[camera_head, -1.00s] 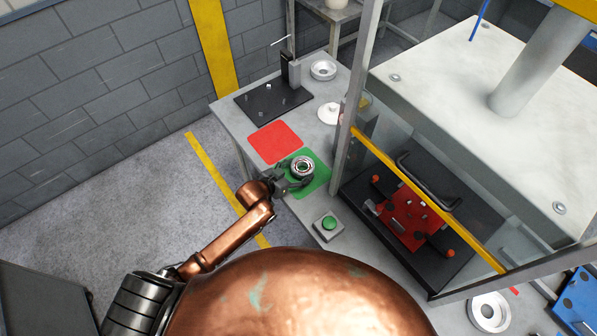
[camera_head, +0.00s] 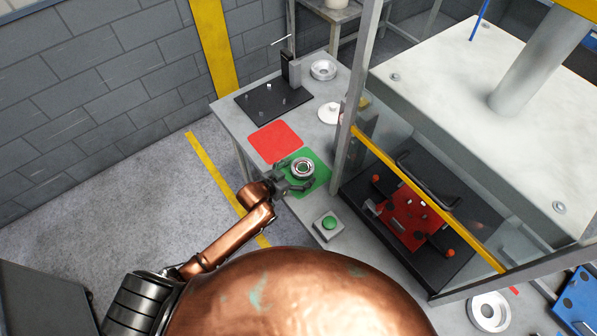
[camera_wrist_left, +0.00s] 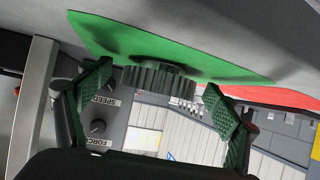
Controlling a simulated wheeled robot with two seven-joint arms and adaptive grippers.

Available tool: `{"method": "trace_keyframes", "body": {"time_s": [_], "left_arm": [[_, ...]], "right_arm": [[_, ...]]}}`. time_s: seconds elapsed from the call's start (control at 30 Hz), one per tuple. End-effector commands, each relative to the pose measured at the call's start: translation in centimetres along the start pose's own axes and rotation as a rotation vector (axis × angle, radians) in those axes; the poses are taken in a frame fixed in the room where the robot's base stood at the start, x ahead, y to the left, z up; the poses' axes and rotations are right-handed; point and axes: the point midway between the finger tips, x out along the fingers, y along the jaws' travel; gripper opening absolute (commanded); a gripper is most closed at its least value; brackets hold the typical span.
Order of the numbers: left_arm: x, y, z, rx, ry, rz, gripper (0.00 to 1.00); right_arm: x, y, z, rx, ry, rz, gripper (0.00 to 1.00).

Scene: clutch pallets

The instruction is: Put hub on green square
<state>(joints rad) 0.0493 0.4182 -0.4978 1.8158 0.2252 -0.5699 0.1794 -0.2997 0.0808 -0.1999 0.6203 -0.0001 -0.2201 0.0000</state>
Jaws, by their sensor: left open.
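The hub (camera_head: 303,168), a round grey metal part with a dark centre, sits on the green square (camera_head: 318,187) on the table. In the left wrist view the hub (camera_wrist_left: 158,82) shows its toothed rim against the green square (camera_wrist_left: 205,66). My left gripper (camera_head: 299,178) is open around the hub, one finger on each side. In the left wrist view gaps show between the fingers and the hub. My right gripper is not in view.
A red square (camera_head: 275,142) lies beside the green one. A black fixture plate (camera_head: 272,102) and round parts stand further back. A green button box (camera_head: 329,226) is in front. The press frame post (camera_head: 352,110) and yellow bar (camera_head: 425,198) rise on the right.

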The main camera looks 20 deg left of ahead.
Motion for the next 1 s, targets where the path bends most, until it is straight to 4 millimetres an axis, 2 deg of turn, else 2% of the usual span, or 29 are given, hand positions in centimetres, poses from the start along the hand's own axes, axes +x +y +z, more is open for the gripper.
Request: {"method": "trace_keyframes", "body": {"time_s": [0.13, 0.23, 0.5, 0.7, 0.83, 1.0], "left_arm": [[-0.3, 0.0, -0.2, 0.000, 0.000, 0.000, 0.83], [-1.6, 0.0, -0.2, 0.000, 0.000, 0.000, 0.83], [-7.2, -0.1, -0.1, 0.001, -0.001, -0.001, 0.83], [-10.6, 0.0, -0.1, 0.000, -0.001, -0.001, 0.83], [-11.7, 0.0, -0.2, -0.001, 0.000, -0.001, 0.83], [-12.1, 0.0, -0.3, -0.001, 0.000, -0.001, 0.83]], "right_arm": [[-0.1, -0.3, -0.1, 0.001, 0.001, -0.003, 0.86], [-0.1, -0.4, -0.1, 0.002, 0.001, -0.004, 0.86], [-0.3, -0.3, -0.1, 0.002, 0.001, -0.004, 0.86], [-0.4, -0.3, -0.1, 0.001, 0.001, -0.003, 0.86], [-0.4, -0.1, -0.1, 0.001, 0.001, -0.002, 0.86], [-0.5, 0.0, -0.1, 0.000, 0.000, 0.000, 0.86]]}}
